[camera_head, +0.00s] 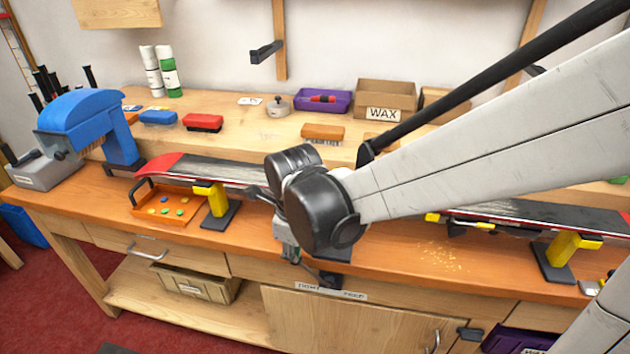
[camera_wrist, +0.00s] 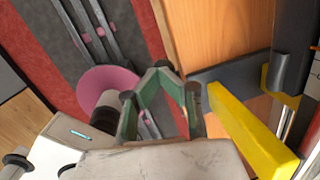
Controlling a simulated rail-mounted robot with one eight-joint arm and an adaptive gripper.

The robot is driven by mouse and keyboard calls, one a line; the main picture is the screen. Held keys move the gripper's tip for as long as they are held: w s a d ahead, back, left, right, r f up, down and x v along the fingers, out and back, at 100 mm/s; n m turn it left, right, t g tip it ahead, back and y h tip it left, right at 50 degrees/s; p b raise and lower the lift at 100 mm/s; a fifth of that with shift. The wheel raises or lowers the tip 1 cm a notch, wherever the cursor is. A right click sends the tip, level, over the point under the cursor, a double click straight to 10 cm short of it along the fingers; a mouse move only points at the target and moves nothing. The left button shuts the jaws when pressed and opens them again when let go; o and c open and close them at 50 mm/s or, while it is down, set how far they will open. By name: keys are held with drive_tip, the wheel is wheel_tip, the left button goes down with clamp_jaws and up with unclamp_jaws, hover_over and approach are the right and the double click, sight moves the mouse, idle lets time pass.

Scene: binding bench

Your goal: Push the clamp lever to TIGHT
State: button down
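I cannot clearly make out the clamp lever in either view; my wrist covers the middle of the bench. A small dark bar (camera_head: 265,196) shows just left of my wrist, but I cannot tell if it is the lever. In the wrist view, a yellow clamp part (camera_wrist: 252,132) and a dark plate (camera_wrist: 228,72) lie right of my gripper (camera_wrist: 159,70). Its fingers converge at the tips with nothing visible between them. In the head view, my gripper (camera_head: 318,277) points down by the bench's front edge, near a white label (camera_head: 330,291) I cannot read.
A red-edged ski (camera_head: 208,170) lies along the bench over a yellow support (camera_head: 217,198); another yellow support (camera_head: 566,249) stands right. An orange tray (camera_head: 150,207) holds small coloured pieces. A blue press (camera_head: 85,110) stands left. Brushes and a WAX box (camera_head: 384,98) sit behind.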

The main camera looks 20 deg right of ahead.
wheel_tip(320, 180, up, 13)
drive_tip(key=s+a+p, duration=0.1)
drive_tip(key=p, duration=0.4)
drive_tip(key=shift+s, duration=0.35)
drive_tip(key=s+d+r+n+t, duration=0.1)
drive_tip(key=s+d+n, duration=0.3)
drive_tip(key=n, duration=0.8)
drive_tip(key=s+d+r+n+t, duration=0.2)
drive_tip(key=s+d+n+t, duration=0.2)
drive_tip(key=n, duration=0.9)
drive_tip(key=shift+s+d+r+n, duration=0.25)
drive_tip(key=shift+s+d+n, duration=0.1)
drive_tip(key=shift+d, duration=0.8)
